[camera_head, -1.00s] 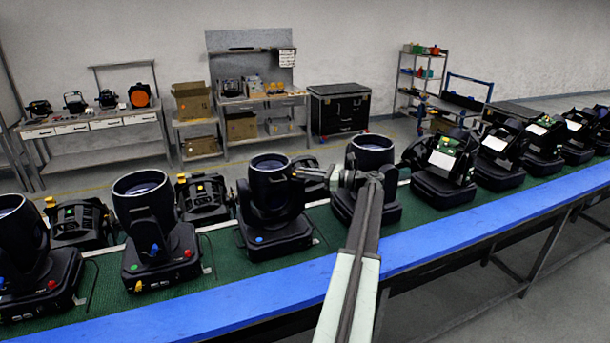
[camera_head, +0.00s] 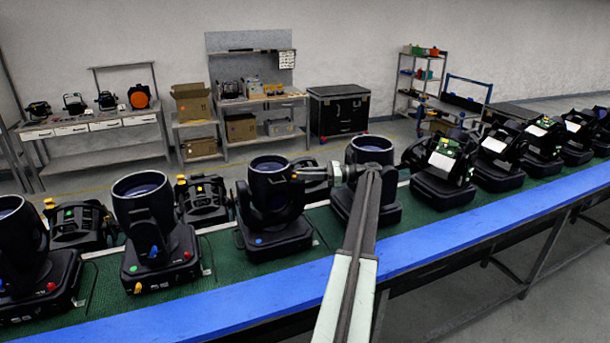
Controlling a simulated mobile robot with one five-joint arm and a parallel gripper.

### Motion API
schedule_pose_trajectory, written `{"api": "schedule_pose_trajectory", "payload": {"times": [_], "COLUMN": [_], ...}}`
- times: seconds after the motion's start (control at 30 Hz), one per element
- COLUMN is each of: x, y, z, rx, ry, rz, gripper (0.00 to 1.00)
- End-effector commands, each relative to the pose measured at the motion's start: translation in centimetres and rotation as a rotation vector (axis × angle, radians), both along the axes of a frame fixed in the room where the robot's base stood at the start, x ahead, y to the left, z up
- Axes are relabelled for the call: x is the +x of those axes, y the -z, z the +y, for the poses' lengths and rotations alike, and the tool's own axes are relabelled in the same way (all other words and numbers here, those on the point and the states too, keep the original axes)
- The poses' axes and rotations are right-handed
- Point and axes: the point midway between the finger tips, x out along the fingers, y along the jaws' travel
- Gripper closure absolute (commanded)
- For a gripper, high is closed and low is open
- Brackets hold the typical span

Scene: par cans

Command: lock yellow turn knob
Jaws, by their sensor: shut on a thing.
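A black par can (camera_head: 268,205) with a blue knob (camera_head: 259,241) on its base stands on the green belt, left of the picture's middle. My gripper (camera_head: 297,175) reaches in from the right and is shut at the right side of this can's head. Another yellow knob (camera_head: 181,179) shows on the smaller lamp (camera_head: 203,200) behind and to the left.
More black par cans line the green belt (camera_head: 225,262) on both sides. One (camera_head: 369,190) stands close behind my arm. A blue rail (camera_head: 440,242) runs along the belt's front. Benches, cartons (camera_head: 191,101) and a black case (camera_head: 338,110) stand at the wall.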

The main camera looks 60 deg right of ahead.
Motion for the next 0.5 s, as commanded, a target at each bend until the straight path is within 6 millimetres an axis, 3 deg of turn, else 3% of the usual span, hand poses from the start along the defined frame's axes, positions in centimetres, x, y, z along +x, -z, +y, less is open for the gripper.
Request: {"api": "schedule_pose_trajectory", "payload": {"times": [0.07, 0.1, 0.13, 0.5], "x": [0.0, 0.0, 0.0, -0.02], "y": [-0.07, -0.06, -0.06, -0.45], "z": [-0.11, -0.11, -0.11, -0.02], "rx": [0.0, 0.0, 0.0, 0.0], "ry": [0.003, 0.003, 0.003, 0.001], "rz": [-0.002, -0.002, -0.002, 0.0], "gripper": [1.0, 0.76, 0.68, 0.67]}}
